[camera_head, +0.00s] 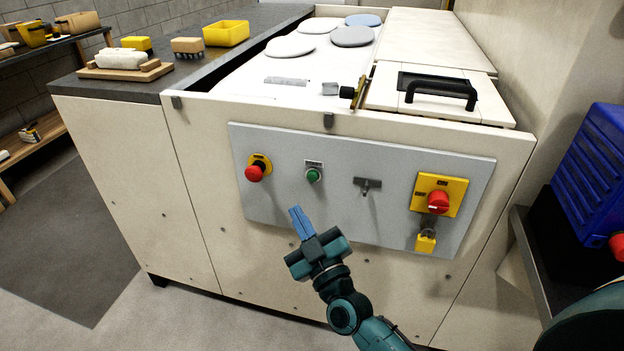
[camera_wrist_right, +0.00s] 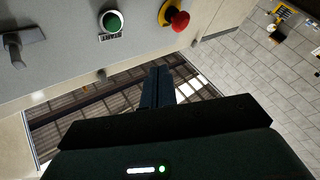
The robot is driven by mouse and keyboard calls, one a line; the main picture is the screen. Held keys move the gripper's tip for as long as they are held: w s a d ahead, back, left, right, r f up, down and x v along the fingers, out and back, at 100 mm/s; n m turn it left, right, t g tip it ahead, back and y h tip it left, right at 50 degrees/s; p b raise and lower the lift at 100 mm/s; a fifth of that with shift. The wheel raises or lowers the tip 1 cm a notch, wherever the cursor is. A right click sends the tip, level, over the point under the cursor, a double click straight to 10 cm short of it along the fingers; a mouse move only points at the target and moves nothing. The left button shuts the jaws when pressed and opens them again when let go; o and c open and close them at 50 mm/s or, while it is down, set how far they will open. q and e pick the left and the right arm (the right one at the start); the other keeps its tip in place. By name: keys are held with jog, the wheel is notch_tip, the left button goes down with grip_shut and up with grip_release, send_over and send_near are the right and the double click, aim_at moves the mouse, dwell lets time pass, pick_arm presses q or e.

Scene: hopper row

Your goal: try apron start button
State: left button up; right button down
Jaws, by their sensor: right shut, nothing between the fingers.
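The green start button (camera_head: 313,176) sits on the grey control panel (camera_head: 300,209) on the front of the cream cabinet, under a small label. It also shows at the top of the right wrist view (camera_wrist_right: 113,21). My right gripper (camera_head: 296,210) is shut and empty, its blue fingers pointing up, below and slightly left of the green button in the head view. The fingertips (camera_wrist_right: 157,71) are apart from the button in the wrist view. My left gripper is not in view.
A red emergency stop (camera_head: 255,172) is left of the green button. A dark handle (camera_head: 368,185), a red rotary switch (camera_head: 437,202) and a yellow padlock (camera_head: 426,241) are to its right.

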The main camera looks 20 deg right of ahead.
aim_at(313, 176)
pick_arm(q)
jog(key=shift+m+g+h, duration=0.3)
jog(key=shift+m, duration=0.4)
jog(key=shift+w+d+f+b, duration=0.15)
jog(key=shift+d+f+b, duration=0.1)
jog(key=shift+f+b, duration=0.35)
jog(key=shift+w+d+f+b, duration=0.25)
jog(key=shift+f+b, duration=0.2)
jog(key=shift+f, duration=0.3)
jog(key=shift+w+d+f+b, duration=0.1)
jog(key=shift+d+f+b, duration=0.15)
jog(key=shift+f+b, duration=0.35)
pick_arm(e)
jog(key=w+d, duration=0.4)
jog(key=w, duration=0.2)
jog(key=shift+w+d, duration=0.3)
jog(key=shift+w, duration=0.1)
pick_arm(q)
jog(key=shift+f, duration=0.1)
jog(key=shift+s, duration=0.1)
pick_arm(e)
jog(key=shift+w+d, duration=0.25)
jog(key=shift+w, duration=0.1)
